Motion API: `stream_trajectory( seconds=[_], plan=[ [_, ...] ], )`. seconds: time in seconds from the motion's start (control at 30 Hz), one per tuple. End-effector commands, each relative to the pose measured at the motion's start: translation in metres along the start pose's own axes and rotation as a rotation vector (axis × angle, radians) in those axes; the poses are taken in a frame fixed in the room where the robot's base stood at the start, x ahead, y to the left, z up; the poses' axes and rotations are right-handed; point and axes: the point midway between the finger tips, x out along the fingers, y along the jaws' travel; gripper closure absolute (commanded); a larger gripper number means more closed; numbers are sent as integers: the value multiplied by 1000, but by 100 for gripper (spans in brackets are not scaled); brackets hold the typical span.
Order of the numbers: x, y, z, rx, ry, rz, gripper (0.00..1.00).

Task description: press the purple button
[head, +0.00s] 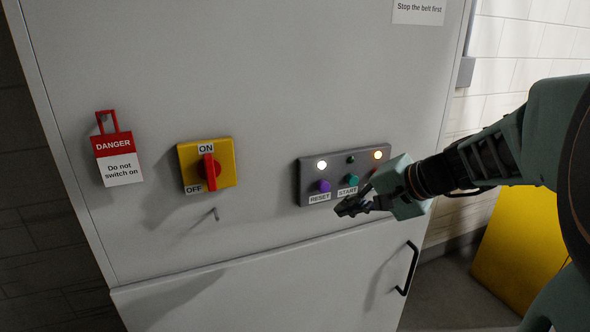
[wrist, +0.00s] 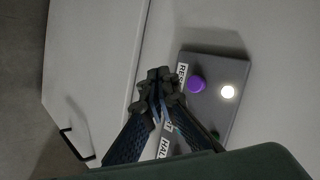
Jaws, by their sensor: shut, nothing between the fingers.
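The purple button (head: 324,186) sits above the RESET label on a grey control panel (head: 309,162) on the cabinet front. In the wrist view the purple button (wrist: 196,84) is in plain sight to the right of the fingertips. My gripper (head: 342,208) is shut and empty, just below and right of the RESET label in the head view. The gripper also shows in the wrist view (wrist: 160,82), its fingertips together over part of the labels. It is apart from the purple button. A lit white lamp (head: 322,165) is above the button.
A teal START button (head: 352,180) is right of the purple one, and a lit orange lamp (head: 377,155) is at the panel's upper right. A red rotary switch (head: 209,172) and a DANGER tag (head: 118,158) are to the left. A black handle (head: 408,268) sticks out below.

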Motion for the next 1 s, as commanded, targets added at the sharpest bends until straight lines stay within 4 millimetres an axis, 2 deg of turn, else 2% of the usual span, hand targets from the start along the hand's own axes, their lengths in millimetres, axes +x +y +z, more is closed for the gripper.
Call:
stream_trajectory(
  seconds=[0.2,0.4,1.0],
  plan=[
    [21,-17,-16,-1,-1,2,100],
    [35,-24,-25,-1,0,1,100],
    [39,-28,-29,0,0,0,100]
  ],
)
